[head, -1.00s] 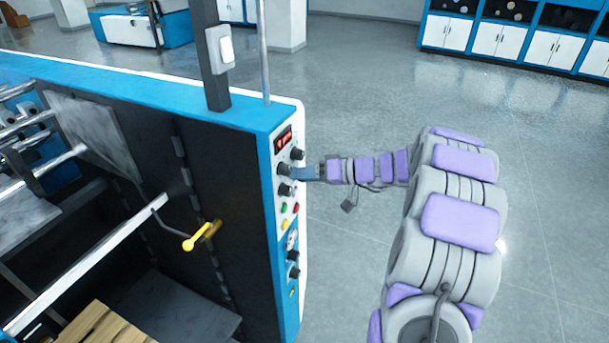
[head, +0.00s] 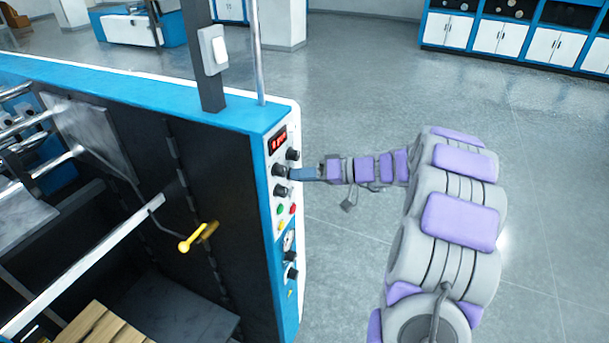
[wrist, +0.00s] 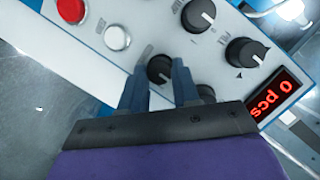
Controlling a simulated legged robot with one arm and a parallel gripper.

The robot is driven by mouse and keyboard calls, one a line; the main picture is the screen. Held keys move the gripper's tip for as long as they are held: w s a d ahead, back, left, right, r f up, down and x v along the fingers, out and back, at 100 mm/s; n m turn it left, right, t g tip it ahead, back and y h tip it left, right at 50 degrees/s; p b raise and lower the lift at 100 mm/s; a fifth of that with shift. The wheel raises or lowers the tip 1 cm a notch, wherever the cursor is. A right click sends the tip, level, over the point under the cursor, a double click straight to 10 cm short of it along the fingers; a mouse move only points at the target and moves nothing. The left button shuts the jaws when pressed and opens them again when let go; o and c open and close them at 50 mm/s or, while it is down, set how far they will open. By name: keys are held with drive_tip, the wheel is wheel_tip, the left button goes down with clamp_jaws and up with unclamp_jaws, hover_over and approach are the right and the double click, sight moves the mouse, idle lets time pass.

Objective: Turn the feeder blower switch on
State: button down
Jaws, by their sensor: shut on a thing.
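The control panel (head: 273,230) is on the end of the blue and white machine, with black rotary knobs below a red display (head: 278,139). My gripper (wrist: 160,84) has its two blue fingers closed on a black knob (wrist: 160,70), one finger on each side. In the head view, my gripper (head: 292,174) reaches the panel from the right and hides that knob. Other knobs sit close by in the wrist view: one at the top (wrist: 198,15), one beside the display (wrist: 246,52), and one partly covered by a finger (wrist: 206,92). The knob labels are too small to read.
The wrist view shows a red button (wrist: 71,10) and a white button (wrist: 117,37) on the panel. Open grey floor (head: 380,90) lies right of the machine.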

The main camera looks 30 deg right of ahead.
drive_tip(key=m+y+p, duration=0.1)
drive_tip(key=m, duration=0.2)
drive_tip(key=m+y+p, duration=0.1)
drive_tip(key=m, duration=0.2)
drive_tip(key=f+m+y+p, duration=0.1)
drive_tip(key=m, duration=0.2)
drive_tip(key=shift+w+d+m+y, duration=0.1)
drive_tip(key=shift+d+m+y, duration=0.05)
drive_tip(key=shift+m+y, duration=0.2)
drive_tip(key=shift+m, duration=0.25)
idle(0.3)
drive_tip(key=c, duration=1.2)
unclamp_jaws()
drive_tip(key=o, duration=0.4)
drive_tip(key=shift+w+d, duration=0.2)
drive_tip(key=shift+s, duration=0.1)
